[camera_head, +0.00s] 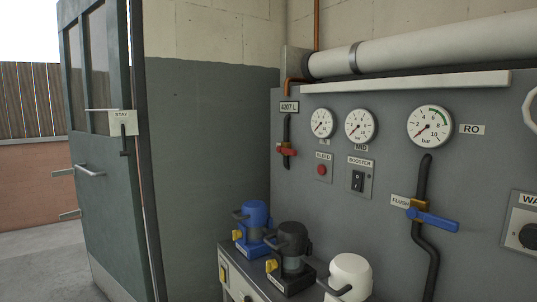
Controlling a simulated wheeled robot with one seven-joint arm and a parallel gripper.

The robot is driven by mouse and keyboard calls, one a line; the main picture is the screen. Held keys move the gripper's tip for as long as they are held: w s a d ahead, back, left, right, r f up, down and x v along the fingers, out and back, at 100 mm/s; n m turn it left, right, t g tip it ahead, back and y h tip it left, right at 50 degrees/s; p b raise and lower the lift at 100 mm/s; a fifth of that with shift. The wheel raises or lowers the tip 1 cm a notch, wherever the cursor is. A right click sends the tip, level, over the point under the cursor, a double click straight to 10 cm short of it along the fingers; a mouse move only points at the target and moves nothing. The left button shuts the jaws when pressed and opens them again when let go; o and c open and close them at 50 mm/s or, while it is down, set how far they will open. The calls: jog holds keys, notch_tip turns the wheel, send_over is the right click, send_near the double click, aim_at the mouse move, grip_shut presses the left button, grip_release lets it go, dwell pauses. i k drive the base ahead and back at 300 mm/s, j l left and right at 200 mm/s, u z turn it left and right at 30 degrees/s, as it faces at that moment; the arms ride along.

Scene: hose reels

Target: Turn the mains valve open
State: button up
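No label reading "mains" can be seen. A valve with a blue lever (434,219) sits on a black pipe (423,180) beside a "FLUSH" tag (400,201). Its lever lies across the pipe, sloping slightly down to the right. A small valve with a red handle (288,152) is on a short black pipe under the plate "A207 L" (289,106); its handle lies roughly across the pipe. Part of a white ring (530,108) is cut off at the right edge; I cannot tell whether it is a handwheel. My gripper is not in view.
Round gauges (429,126) line the grey panel above a red button (322,170) and a "BOOSTER" switch (358,180). Blue (256,216), black (293,240) and white (351,272) units stand on a low cabinet (233,265) in front. An open green door (103,190) stands at left.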

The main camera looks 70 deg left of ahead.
aim_at(284, 150)
jog(key=u, duration=2.15)
